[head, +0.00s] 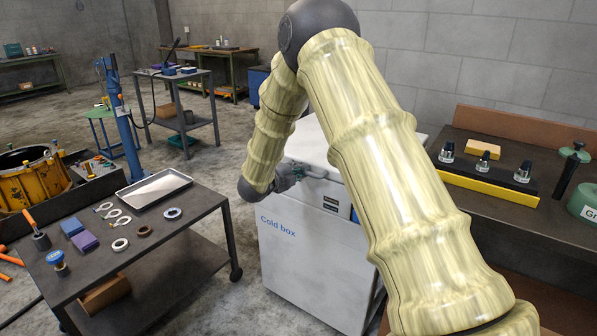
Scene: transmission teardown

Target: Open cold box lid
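The cold box (305,255) is a white cabinet with blue "Cold box" lettering, standing on the floor at the middle of the head view. Its pale lid (307,143) lies on top and looks closed, though my arm covers much of its right part. My gripper (291,175) is at the left end of this handle, seen small and from the side. I cannot tell whether its fingers are around the handle or only beside it.
A dark cart (190,222) with a metal tray (153,189), rings and blue blocks stands to the left. A workbench (540,215) with a black fixture is close on the right. Grey floor shows between cart and box. My arm crosses above the box.

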